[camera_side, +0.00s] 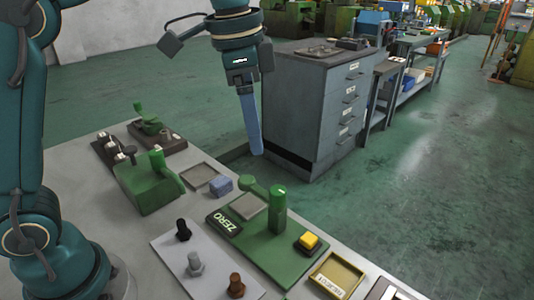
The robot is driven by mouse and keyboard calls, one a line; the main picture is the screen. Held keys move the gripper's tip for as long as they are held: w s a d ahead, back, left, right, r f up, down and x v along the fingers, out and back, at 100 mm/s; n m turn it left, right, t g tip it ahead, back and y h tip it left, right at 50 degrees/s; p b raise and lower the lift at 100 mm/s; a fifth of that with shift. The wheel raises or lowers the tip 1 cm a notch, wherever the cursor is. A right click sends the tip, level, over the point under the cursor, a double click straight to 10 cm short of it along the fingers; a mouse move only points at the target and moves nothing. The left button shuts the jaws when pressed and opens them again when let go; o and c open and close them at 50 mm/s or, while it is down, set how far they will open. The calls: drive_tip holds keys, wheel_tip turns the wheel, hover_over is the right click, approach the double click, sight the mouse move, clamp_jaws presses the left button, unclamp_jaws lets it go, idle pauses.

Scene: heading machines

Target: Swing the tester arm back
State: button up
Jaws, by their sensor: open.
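The tester has a green base plate (262,248) on the grey bench, with a black display reading ZERO (224,222), a grey square plate and an upright green post (278,212). A green arm with a rounded end (250,184) shows behind the grey plate, left of the post; how it joins the post is partly hidden. My gripper (257,153) points down above and behind the tester, clear of it. Its blue fingers overlap in this view, so the gap between them is hidden. Nothing shows in them.
A yellow button block (308,242) sits right of the post. A white plate with several pegs (190,266), a labelled yellow tray (337,276), a blue block (221,186), a shallow tray (199,175) and a green machine (150,185) stand close by. A grey cabinet (318,105) stands behind.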

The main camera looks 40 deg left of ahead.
drive_tip(key=m+g, duration=0.1)
drive_tip(key=g, duration=0.1)
hover_over(278, 190)
wheel_tip(278, 190, down, 6)
drive_tip(key=shift+w+a+r, duration=0.1)
drive_tip(key=shift+a, duration=0.05)
drive_tip(key=shift+f, duration=3)
clamp_jaws()
